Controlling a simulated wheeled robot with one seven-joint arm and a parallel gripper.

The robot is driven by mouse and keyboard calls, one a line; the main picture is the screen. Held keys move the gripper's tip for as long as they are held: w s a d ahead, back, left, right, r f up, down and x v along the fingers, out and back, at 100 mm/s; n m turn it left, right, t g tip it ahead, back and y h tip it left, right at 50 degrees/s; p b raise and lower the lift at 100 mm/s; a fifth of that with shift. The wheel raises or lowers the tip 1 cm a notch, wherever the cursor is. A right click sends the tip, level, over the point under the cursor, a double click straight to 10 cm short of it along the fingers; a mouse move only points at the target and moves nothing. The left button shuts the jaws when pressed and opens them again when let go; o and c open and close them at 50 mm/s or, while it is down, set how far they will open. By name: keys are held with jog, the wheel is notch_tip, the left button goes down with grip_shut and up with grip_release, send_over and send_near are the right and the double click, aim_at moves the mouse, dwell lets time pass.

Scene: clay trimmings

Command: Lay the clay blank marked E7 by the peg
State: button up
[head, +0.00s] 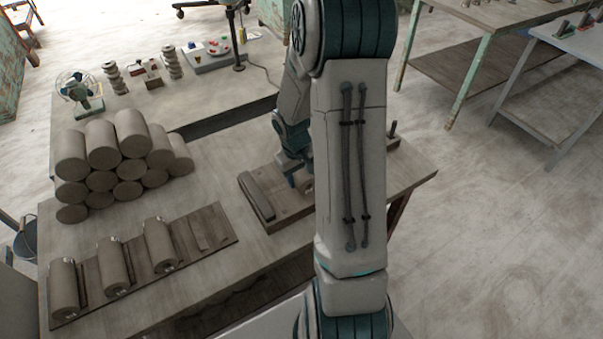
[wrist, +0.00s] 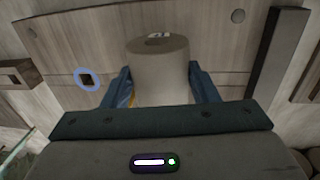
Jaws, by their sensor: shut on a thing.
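My gripper (wrist: 159,72) is shut on a grey clay blank (wrist: 158,55), with one blue finger on each side of it. The blank's end carries a dark mark on a pale patch, too small to read. In the head view my gripper (head: 297,178) is over the wooden board (head: 283,212), and only a bit of the blank (head: 307,186) shows beside my arm. In the wrist view a small dark square inside a blue ring (wrist: 87,79) is on the board, left of the blank; I cannot tell whether it is the peg.
A long dark bar (head: 257,196) lies on the board's left side. A slatted rack (head: 205,232) holds three clay cylinders (head: 160,246). A pile of clay cylinders (head: 103,145) stands behind it. A fan (head: 78,90) and small items are on the far table.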

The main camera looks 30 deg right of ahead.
jog(key=shift+f+b, duration=0.5)
dwell(0.4)
jog(key=o, duration=1.5)
jog(key=r, duration=0.4)
jog(key=a+r, duration=0.1)
jog(key=r, duration=0.8)
jog(key=shift+a+r, duration=0.4)
